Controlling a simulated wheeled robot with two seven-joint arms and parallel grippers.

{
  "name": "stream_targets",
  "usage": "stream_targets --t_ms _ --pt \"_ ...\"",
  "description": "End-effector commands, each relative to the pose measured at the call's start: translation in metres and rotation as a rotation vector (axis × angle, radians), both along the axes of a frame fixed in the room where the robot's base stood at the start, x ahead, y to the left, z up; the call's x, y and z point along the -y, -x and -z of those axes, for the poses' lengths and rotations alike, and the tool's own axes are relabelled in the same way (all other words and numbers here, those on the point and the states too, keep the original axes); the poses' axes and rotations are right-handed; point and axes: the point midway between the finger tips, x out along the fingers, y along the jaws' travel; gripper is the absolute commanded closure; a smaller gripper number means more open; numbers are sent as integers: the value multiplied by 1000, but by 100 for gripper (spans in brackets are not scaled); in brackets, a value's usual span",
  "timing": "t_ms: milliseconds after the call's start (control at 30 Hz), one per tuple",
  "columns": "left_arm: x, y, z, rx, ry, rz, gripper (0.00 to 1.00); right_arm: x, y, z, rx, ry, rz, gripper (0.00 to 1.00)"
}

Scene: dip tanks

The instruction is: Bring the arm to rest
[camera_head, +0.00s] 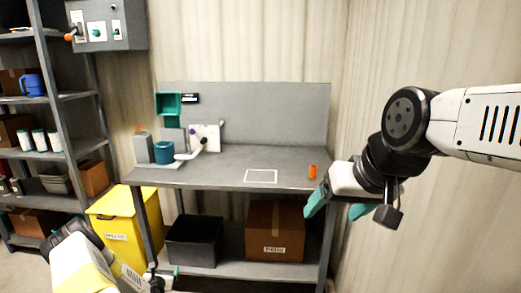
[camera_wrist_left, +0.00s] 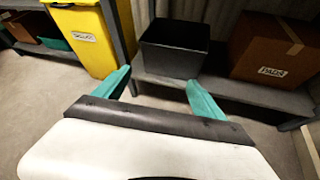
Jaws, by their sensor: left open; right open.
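My left gripper (camera_head: 165,277) is low in front of the table, at the bottom of the head view, below the tabletop's height. In the left wrist view its two teal fingers (camera_wrist_left: 160,88) stand apart with nothing between them. My right gripper (camera_head: 338,207) is at the right, in front of the table's right end. Its teal fingers are apart and I see nothing held between them. The right arm is bent, raised and comes in from the right edge.
The grey table (camera_head: 225,172) carries a blue-teal cup (camera_head: 164,152), a white outlined square (camera_head: 261,176) and an orange item (camera_head: 313,171). Below are a black bin (camera_head: 194,243) and a cardboard box (camera_head: 275,230). A yellow bin (camera_head: 115,225) and shelves (camera_head: 66,155) stand left.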

Motion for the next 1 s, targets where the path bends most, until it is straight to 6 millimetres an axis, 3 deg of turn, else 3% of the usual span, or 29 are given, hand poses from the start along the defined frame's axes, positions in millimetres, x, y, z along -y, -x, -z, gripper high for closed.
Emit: stream_targets --t_ms 267,400,567,767,1000 --pt "8 -37 -76 -99 -249 208 20 0 0 0 0 0 0 24" --pt "23 -55 -141 -174 -459 377 20 0 0 0 0 0 0 24" --pt "49 -60 -225 -264 -724 592 20 0 0 0 0 0 0 24" --pt "89 -41 -327 -350 -1036 849 20 0 0 0 0 0 0 24" --pt "141 20 -434 -409 -1376 1148 20 0 0 0 0 0 0 24"
